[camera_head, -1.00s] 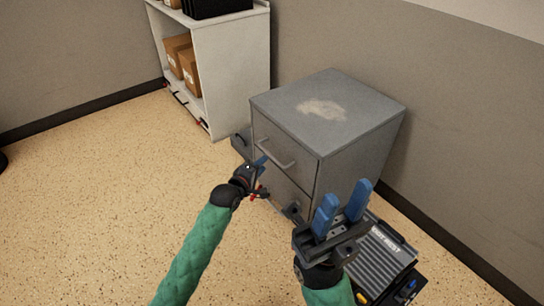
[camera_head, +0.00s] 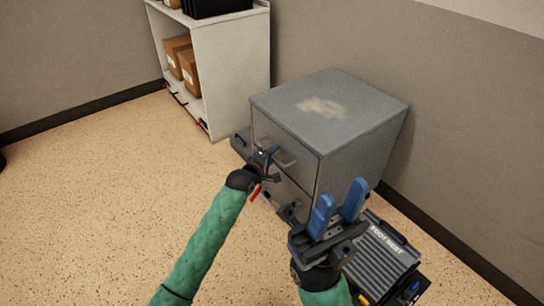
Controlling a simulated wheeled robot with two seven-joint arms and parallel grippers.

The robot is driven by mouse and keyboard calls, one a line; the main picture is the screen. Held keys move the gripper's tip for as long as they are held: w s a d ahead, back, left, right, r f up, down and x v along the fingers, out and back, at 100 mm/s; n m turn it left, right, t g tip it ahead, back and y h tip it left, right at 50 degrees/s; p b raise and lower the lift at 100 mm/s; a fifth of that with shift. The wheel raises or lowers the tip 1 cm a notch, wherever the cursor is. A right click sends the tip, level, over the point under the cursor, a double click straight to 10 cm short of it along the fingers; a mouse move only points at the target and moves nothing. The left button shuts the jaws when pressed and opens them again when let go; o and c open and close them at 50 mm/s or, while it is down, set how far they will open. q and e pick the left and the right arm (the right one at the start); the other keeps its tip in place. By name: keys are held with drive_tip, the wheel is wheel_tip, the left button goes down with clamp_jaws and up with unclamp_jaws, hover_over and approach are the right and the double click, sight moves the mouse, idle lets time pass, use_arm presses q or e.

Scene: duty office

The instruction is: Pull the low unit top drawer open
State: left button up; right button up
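The low unit (camera_head: 365,137) is a grey two-drawer metal cabinet with a worn pale patch on its top. Its top drawer (camera_head: 305,159) looks closed, flush with the cabinet front. The drawer's bar handle (camera_head: 287,162) is partly hidden by my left gripper. My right gripper (camera_head: 338,206) is open and empty, blue fingers pointing up, in front of the cabinet's lower right corner.
A white shelf unit (camera_head: 235,75) with cardboard boxes (camera_head: 186,65) stands behind left. Speckled floor (camera_head: 110,180) to the left is clear.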

use_arm(q)
drive_tip(key=shift+c, duration=0.3)
clamp_jaws()
